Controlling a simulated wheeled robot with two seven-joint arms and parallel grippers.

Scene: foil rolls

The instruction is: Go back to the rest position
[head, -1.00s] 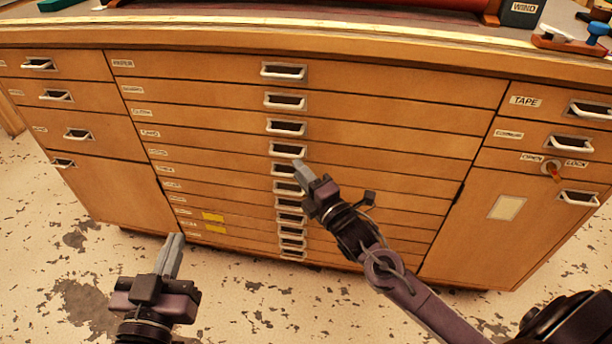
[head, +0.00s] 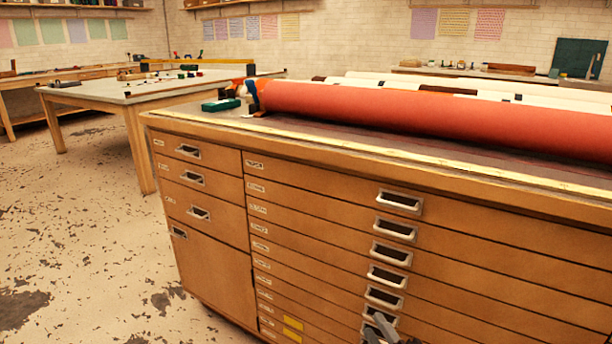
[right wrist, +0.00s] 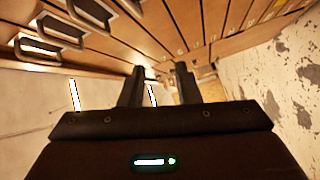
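My right gripper (head: 380,328) shows only as its fingertips at the bottom edge of the head view, in front of the drawer cabinet (head: 222,245). In the right wrist view, its two dark fingers (right wrist: 158,72) stand apart with nothing between them, so it is open and empty. Drawer handles and fronts lie around and beyond the fingers there. My left gripper is outside both current views.
A long red roll (head: 430,115) lies on the cabinet top, with a green object (head: 220,105) at its left end. A grey-topped table (head: 150,88) stands behind at left. The speckled floor (head: 90,220) is clear left of the cabinet.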

